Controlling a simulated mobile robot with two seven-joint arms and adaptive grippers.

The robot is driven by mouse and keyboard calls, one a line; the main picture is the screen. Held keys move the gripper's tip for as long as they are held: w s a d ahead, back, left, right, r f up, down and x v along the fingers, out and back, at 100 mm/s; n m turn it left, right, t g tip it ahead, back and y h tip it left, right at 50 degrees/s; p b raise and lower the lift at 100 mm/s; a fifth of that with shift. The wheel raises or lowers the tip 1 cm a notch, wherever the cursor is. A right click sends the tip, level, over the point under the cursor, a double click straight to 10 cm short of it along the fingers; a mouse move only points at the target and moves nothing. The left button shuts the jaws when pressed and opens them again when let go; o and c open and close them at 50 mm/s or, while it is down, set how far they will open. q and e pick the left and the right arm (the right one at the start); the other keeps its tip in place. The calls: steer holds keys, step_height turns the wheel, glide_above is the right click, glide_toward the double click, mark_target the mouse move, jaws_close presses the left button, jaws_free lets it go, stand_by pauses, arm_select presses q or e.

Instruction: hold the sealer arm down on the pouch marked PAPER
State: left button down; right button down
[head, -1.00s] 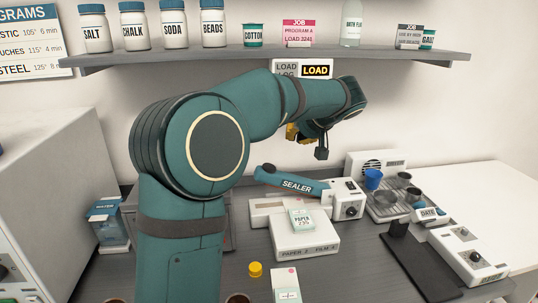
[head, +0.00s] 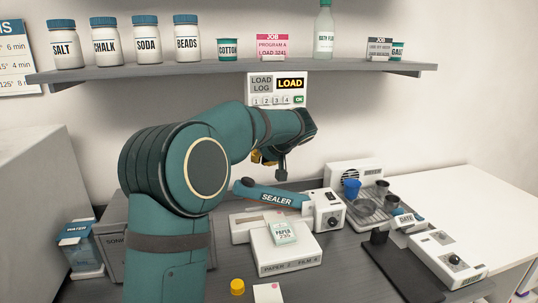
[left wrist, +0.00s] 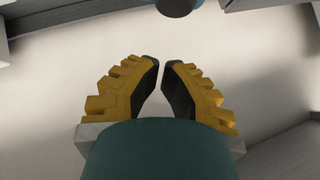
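The teal sealer arm (head: 256,193), lettered SEALER, is raised at a slant, with its hinge end at the white sealer body (head: 329,211) on the right. The pouch marked PAPER (head: 283,233) lies on the white block (head: 290,261) in front, below the arm. My left gripper (head: 263,159) is partly hidden by my own arm. It shows just above and behind the sealer arm, apparently not touching it. In the left wrist view its yellow fingers (left wrist: 160,64) nearly meet at the tips, with nothing between them. My right gripper is out of view.
A tray with cups (head: 372,205) and a white device on a dark base (head: 447,258) stand to the right. A water container (head: 82,250) is at left, a yellow cap (head: 237,287) in front. The shelf with jars (head: 235,77) hangs above my arm.

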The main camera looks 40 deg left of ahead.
mark_target(257, 185)
arm_select(q)
steer(key=a+f, duration=0.1)
steer(key=f, duration=0.1)
steer(key=a+f+b, duration=0.1)
steer(key=shift+a+f, duration=0.1)
steer(key=shift+f, duration=0.3)
steer(key=shift+s+a+f, duration=0.15)
steer(key=shift+s+f, duration=0.2)
steer(key=shift+f, duration=0.35)
